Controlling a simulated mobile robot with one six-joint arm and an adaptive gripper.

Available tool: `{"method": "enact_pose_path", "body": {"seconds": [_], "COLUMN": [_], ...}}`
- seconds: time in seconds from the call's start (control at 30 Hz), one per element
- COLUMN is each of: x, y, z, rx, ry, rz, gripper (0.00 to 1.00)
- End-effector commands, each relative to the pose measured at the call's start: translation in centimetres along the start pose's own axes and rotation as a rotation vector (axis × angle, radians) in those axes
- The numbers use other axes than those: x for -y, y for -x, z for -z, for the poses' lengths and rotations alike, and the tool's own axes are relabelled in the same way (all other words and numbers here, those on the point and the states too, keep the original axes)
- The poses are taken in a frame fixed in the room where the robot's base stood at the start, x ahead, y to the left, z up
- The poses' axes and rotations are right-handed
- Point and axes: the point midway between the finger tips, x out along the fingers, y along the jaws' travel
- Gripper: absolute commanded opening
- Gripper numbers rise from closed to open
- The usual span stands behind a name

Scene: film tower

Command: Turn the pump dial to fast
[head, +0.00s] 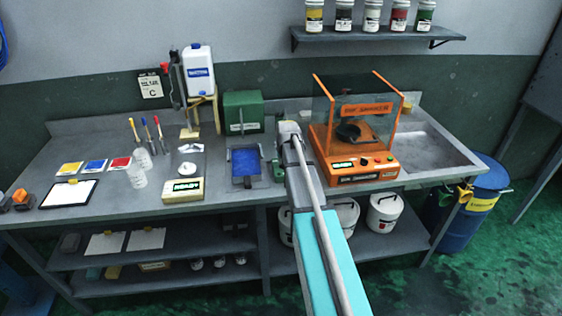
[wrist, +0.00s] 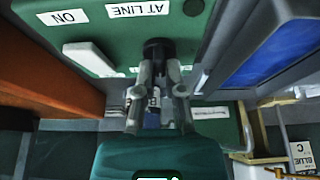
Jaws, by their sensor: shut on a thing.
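In the wrist view, my gripper (wrist: 157,82) is shut on a black round dial (wrist: 157,48). The dial is on a green panel (wrist: 105,45) with white labels reading "ON" and "AT LINE". No label reading "fast" can be made out, and the dial's pointer cannot be made out. In the head view, my gripper end (head: 289,128) is at the back of the bench, between a green box (head: 243,105) and an orange machine. My arm hides the dial there.
The orange machine (head: 365,180) with clear walls stands close on the right. A blue tray (head: 245,162) lies to the left of my arm. A white jug on a stand (head: 199,72) is farther left. A sink (head: 440,150) is at the right end.

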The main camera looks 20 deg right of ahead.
Motion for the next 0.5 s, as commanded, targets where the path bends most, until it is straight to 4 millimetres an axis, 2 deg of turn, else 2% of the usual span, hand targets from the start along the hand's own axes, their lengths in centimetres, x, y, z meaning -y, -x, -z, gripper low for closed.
{"method": "enact_pose_path", "body": {"seconds": [0.5], "x": [0.41], "y": [-0.04], "z": [0.03], "rx": [0.001], "ry": [-0.385], "rz": [-0.155], "gripper": [0.00]}}
